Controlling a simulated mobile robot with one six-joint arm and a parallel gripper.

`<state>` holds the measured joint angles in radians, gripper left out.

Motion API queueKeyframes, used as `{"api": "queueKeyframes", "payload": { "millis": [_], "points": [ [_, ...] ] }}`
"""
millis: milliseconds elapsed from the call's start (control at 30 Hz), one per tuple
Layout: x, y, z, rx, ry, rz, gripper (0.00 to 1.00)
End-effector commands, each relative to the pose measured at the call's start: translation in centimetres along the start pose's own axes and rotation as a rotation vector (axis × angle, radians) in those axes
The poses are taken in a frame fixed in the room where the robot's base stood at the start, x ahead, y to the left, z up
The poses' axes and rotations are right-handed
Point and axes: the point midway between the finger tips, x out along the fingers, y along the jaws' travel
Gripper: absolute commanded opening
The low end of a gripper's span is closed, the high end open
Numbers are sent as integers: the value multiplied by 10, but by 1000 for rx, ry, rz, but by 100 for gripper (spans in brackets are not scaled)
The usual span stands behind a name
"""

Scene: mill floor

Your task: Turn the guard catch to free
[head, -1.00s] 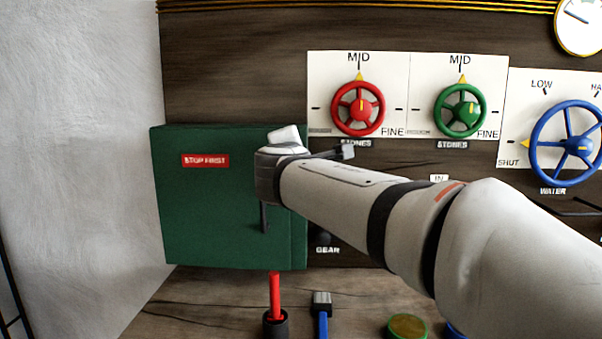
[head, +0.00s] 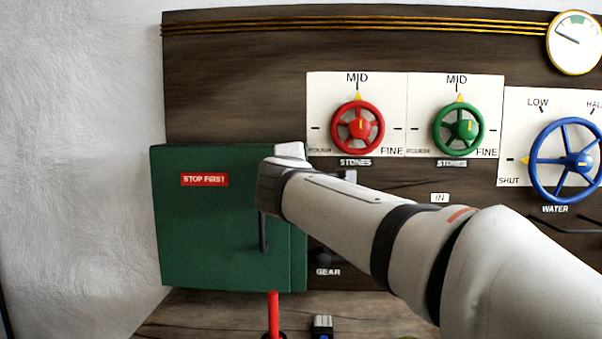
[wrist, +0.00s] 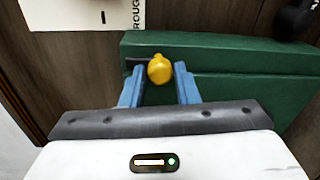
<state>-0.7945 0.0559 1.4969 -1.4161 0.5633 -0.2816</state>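The green guard box (head: 205,235) with a red "STOP FIRST" label (head: 205,180) is on the left of the panel. In the wrist view a rounded yellow knob (wrist: 160,69) shows against the green box (wrist: 250,62), with a short dark piece beside it; this looks like the guard catch. My gripper (wrist: 161,70) has its blue fingers apart on either side of the knob, close to it; firm contact on both sides does not show. In the head view my wrist is in front of the box's upper right and hides the catch and fingertips.
A red handwheel (head: 358,128), a green handwheel (head: 458,128) and a blue water wheel (head: 566,160) are right of the box. A red lever (head: 273,312) stands below it. A dark handle (head: 264,232) is on its front. White wall (head: 80,150) is at left.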

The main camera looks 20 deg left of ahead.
Motion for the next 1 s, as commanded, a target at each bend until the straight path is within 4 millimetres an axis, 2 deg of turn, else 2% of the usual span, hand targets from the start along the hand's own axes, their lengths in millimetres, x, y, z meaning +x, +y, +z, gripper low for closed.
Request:
{"api": "queueKeyframes", "payload": {
  "millis": [33,200,467,567,800,1000],
  "points": [
    [0,0,0,0,0,0,32],
    [0,0,0,-1,0,0,46],
    [-1,0,0,-1,0,1,47],
    [-10,1,0,0,1,2,47],
    [-51,0,0,0,3,2,47],
    [-74,0,0,-1,1,1,47]
  ]
}}
